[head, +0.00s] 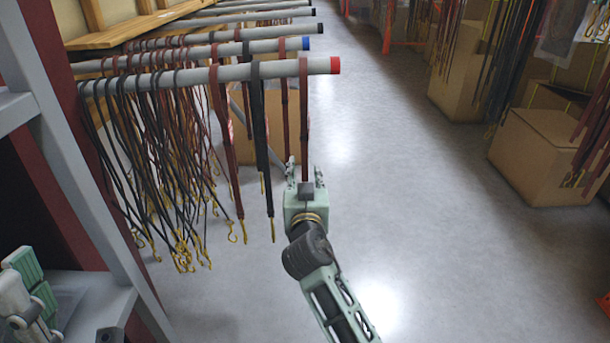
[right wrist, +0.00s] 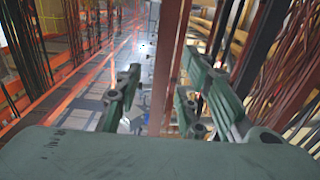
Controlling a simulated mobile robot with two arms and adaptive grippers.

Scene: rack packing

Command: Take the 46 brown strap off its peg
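A brown strap (head: 303,110) hangs from the front grey peg (head: 200,76), close to its red end cap. No number is legible on it. My right gripper (head: 305,172) is below the peg at the strap's lower part. In the right wrist view the brown strap (right wrist: 170,75) runs between the two spread fingers (right wrist: 160,100), with gaps on both sides. The strap's lower end is hidden by the gripper. Part of my left gripper (head: 28,288) shows at the lower left edge; its fingertips are not clear.
A black strap (head: 259,120) and another brown strap (head: 222,120) hang left of it on the same peg. Several dark cords with brass hooks (head: 185,255) hang further left. More pegs lie behind. The aisle floor (head: 420,230) is clear; a cardboard box (head: 545,160) stands at right.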

